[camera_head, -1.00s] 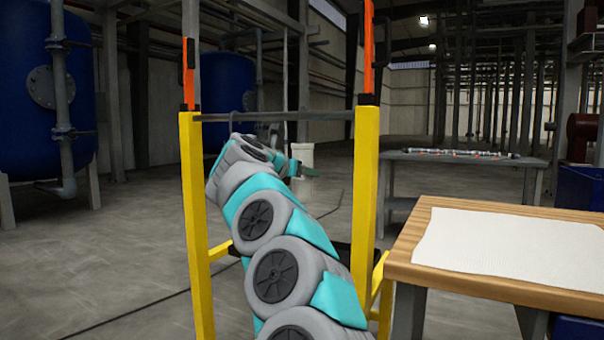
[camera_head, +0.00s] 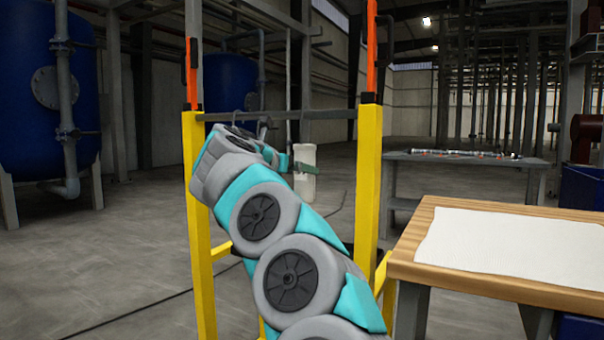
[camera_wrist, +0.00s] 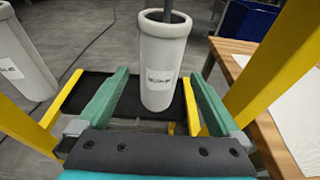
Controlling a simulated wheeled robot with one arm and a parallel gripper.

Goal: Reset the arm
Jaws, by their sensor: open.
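My gripper (camera_wrist: 160,76) is open, with its two green fingers spread apart in the wrist view. A white cylinder with a paper label (camera_wrist: 160,60) stands upright between and beyond the fingers; I see no finger touching it. A dark rod rises from its top. In the head view my arm reaches forward between yellow posts, and one green finger shows at its far end, in front of a white cylinder (camera_head: 305,158).
A yellow frame (camera_head: 368,190) with a dark crossbar (camera_head: 320,115) stands around my arm. A wooden-topped table with a white cloth (camera_head: 510,250) is close on the right. A grey bench (camera_head: 465,162) stands behind it. A second white cylinder (camera_wrist: 22,60) shows at the wrist view's left.

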